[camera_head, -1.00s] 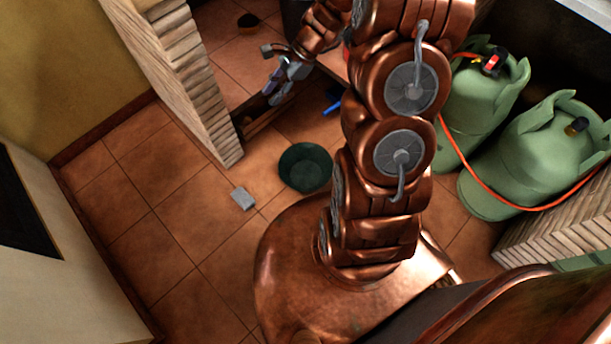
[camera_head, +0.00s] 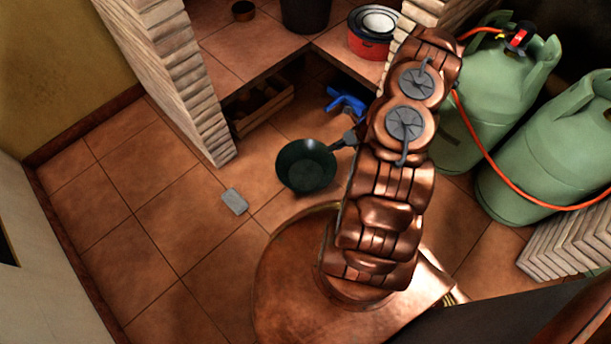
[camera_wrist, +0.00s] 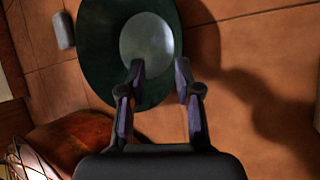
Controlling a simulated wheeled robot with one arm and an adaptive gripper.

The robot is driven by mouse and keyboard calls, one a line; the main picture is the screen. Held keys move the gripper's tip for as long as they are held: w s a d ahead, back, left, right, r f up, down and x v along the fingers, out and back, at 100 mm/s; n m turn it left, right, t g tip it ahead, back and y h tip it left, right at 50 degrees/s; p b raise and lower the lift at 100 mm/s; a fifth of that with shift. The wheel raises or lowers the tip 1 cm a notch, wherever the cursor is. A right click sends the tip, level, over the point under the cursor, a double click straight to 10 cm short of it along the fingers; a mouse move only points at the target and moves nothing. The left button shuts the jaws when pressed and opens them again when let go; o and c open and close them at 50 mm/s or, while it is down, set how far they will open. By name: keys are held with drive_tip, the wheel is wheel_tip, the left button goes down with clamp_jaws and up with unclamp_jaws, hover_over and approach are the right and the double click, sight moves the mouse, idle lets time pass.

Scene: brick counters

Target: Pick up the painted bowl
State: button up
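The painted bowl (camera_head: 305,168), dark green and round, is upright on the tiled floor, just left of my arm. In the wrist view the bowl (camera_wrist: 105,50) fills the upper left, with a paler round middle. My gripper (camera_wrist: 160,68) is open. Its left finger overlaps the bowl's inside and its right finger is by the outer edge, so the rim passes between them in the picture. I cannot tell whether either finger touches. In the head view my gripper (camera_head: 350,138) is at the bowl's right rim, its fingers mostly hidden.
A small grey block (camera_head: 234,201) lies on the floor left of the bowl. A blue object (camera_head: 345,102) lies behind it, near a wooden crate (camera_head: 262,106) under the brick counter. A red pot (camera_head: 369,43) stands above. Green gas cylinders (camera_head: 548,150) stand right. Floor at left is clear.

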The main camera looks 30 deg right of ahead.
sight(319, 162)
drive_tip(key=shift+m, duration=0.6)
drive_tip(key=f+b, duration=0.1)
drive_tip(key=f, duration=0.2)
drive_tip(key=w+a+f+b, duration=0.1)
drive_tip(key=f+b, duration=0.1)
drive_tip(key=f, duration=0.1)
drive_tip(key=w+a+f+b, duration=0.1)
drive_tip(key=f, duration=0.2)
drive_tip(key=shift+a+f+b, duration=0.25)
drive_tip(key=shift+f+b, duration=0.05)
drive_tip(key=shift+f, duration=0.05)
drive_tip(key=shift+c, duration=0.2)
drive_tip(key=shift+w, duration=0.1)
clamp_jaws()
